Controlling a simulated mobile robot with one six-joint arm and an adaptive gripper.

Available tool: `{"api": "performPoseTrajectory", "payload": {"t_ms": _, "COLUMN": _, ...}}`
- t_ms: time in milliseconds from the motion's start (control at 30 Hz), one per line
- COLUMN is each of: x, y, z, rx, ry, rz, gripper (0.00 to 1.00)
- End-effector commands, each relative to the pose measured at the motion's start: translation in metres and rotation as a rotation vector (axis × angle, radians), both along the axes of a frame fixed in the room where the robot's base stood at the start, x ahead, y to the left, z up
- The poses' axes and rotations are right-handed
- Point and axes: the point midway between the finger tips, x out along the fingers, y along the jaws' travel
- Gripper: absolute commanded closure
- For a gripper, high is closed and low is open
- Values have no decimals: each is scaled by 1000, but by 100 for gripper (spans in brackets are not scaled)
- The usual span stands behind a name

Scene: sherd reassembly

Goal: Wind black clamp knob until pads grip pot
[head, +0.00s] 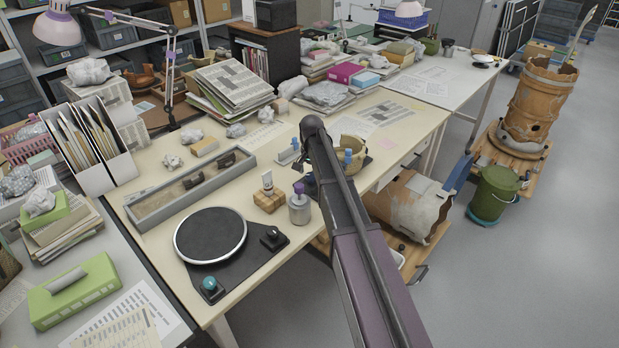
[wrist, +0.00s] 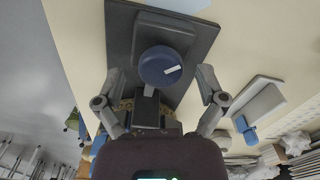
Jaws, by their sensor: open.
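The tan pot (head: 360,148) sits on the cream table, partly hidden behind my arm in the head view. A small blue part (head: 348,157) stands at its near side; I cannot tell if it touches the pot. In the wrist view a round, dark navy-black knob (wrist: 166,66) with a white mark is on a dark plate (wrist: 120,30). My gripper (wrist: 162,76) is open, with one finger on each side of the knob and visible gaps between. Pad contact with the pot is not visible.
A grey block with a blue part (wrist: 258,108) lies right of the gripper in the wrist view. A metal jar (head: 299,209), a wooden block (head: 269,200) and a black turntable (head: 210,235) stand nearby. A long grey tray (head: 190,192) lies behind them.

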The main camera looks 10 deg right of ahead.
Motion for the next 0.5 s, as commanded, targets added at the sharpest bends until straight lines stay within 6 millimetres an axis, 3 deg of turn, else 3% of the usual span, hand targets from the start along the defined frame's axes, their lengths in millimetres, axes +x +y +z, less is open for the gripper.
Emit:
{"api": "performPoseTrajectory", "payload": {"t_ms": 367, "x": 0, "y": 0, "z": -2, "rx": 0, "ry": 0, "rz": -1, "gripper": 10}}
{"api": "performPoseTrajectory", "payload": {"t_ms": 500, "x": 0, "y": 0, "z": -2, "rx": 0, "ry": 0, "rz": -1, "gripper": 46}}
